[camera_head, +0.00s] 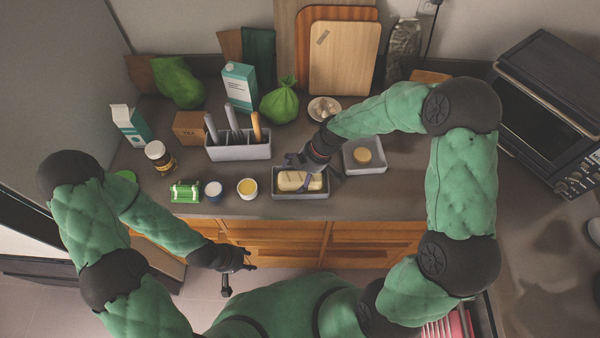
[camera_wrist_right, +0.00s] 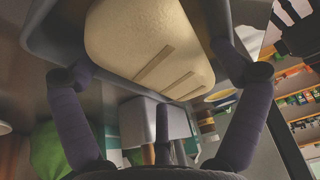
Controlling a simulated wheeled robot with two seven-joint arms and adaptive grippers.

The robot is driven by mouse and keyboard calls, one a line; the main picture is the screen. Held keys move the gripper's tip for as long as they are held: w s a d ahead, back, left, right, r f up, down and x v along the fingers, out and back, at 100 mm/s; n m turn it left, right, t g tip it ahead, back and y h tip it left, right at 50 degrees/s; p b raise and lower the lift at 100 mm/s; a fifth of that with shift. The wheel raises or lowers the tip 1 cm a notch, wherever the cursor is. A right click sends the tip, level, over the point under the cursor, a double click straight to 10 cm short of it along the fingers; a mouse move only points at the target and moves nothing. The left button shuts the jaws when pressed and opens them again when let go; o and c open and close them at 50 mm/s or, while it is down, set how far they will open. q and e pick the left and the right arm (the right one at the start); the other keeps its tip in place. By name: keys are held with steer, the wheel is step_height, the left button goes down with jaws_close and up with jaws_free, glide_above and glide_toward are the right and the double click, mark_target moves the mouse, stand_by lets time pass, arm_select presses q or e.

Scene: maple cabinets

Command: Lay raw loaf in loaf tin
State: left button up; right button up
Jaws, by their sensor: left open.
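The pale raw loaf (camera_head: 289,181) lies inside the grey loaf tin (camera_head: 290,196), within its rim, near the counter's front edge. The right wrist view shows the loaf (camera_wrist_right: 150,40) close up with score marks, and part of the tin's rim (camera_wrist_right: 38,25). My right gripper (camera_head: 316,172) is over the tin, its dark fingers spread and partly covering the loaf. In the wrist view its fingers (camera_wrist_right: 158,85) stand wide apart; contact with the loaf is unclear. My left gripper (camera_head: 236,270) is open and empty in front of the drawers, below counter height.
A grey tray (camera_head: 378,163) with a round item stands right of the tin. A yellow-filled cup (camera_head: 247,188), a jar (camera_head: 213,190) and a green packet (camera_head: 185,192) are to its left. A utensil holder (camera_head: 238,151) is behind. The counter's right front is bare.

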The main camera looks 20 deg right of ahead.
steer(key=v, duration=1.2)
stand_by(0.5)
